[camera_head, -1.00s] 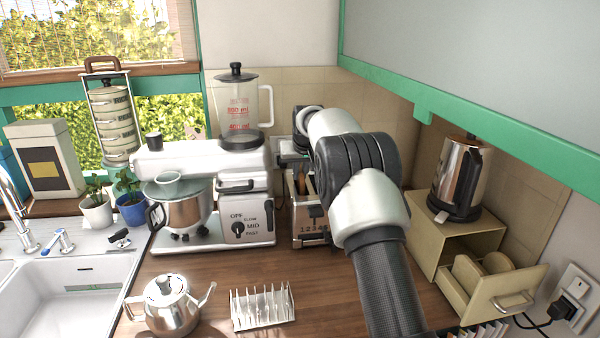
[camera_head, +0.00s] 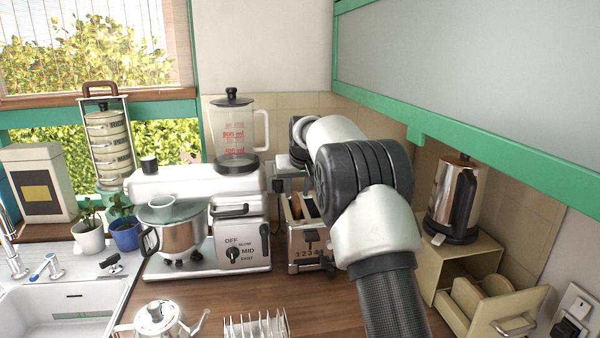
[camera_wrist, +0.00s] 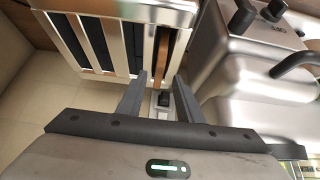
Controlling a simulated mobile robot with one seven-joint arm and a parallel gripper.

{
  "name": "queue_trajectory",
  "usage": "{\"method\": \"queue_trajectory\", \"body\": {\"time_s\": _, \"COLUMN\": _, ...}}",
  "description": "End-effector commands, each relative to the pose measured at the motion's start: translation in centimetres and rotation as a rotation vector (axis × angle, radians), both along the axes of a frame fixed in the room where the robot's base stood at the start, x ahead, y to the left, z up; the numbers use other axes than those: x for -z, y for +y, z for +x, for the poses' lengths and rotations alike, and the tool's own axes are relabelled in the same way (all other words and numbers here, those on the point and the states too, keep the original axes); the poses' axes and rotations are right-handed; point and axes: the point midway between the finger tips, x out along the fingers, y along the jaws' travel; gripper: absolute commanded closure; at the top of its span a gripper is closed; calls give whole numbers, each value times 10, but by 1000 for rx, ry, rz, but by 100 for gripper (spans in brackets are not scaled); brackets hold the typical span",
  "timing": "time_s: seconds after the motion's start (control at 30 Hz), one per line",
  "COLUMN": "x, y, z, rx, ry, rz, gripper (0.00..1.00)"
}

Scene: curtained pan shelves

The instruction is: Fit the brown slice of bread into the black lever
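A metal toaster (camera_head: 304,249) stands right of the mixer, with a black lever (camera_head: 310,236) on its front. The brown slice of bread (camera_head: 297,206) stands upright in its slot nearest the mixer. In the wrist view, the toaster's slotted top (camera_wrist: 106,72) fills the upper left, and a brown edge of the slice (camera_wrist: 162,50) shows in the slot. My gripper (camera_wrist: 160,92) is open, with its fingers apart beside the toaster's end. A small black part on a metal plate (camera_wrist: 163,101) shows between the fingers; I cannot tell what it is.
The mixer (camera_head: 205,185) stands close on the toaster's left. A cream box (camera_head: 468,262) with an open drawer and a kettle (camera_head: 452,200) on top stands right. A teapot (camera_head: 160,318) and a white rack (camera_head: 256,326) stand in front. Green-trimmed cabinetry (camera_head: 470,140) hangs overhead.

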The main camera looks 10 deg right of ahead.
Motion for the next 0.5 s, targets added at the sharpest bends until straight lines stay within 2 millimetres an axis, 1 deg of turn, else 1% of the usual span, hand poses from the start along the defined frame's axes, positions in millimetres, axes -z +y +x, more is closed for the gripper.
{"method": "queue_trajectory", "body": {"time_s": 0.03, "x": -10, "y": 0, "z": -7, "rx": 0, "ry": -3, "rz": 0, "gripper": 67}}
{"method": "queue_trajectory", "body": {"time_s": 0.3, "x": -65, "y": 0, "z": -43, "rx": -1, "ry": -5, "rz": -1, "gripper": 67}}
{"method": "queue_trajectory", "body": {"time_s": 0.4, "x": -81, "y": 0, "z": -53, "rx": -1, "ry": -6, "rz": -1, "gripper": 67}}
{"method": "queue_trajectory", "body": {"time_s": 0.5, "x": -93, "y": 0, "z": -60, "rx": -1, "ry": -5, "rz": -1, "gripper": 67}}
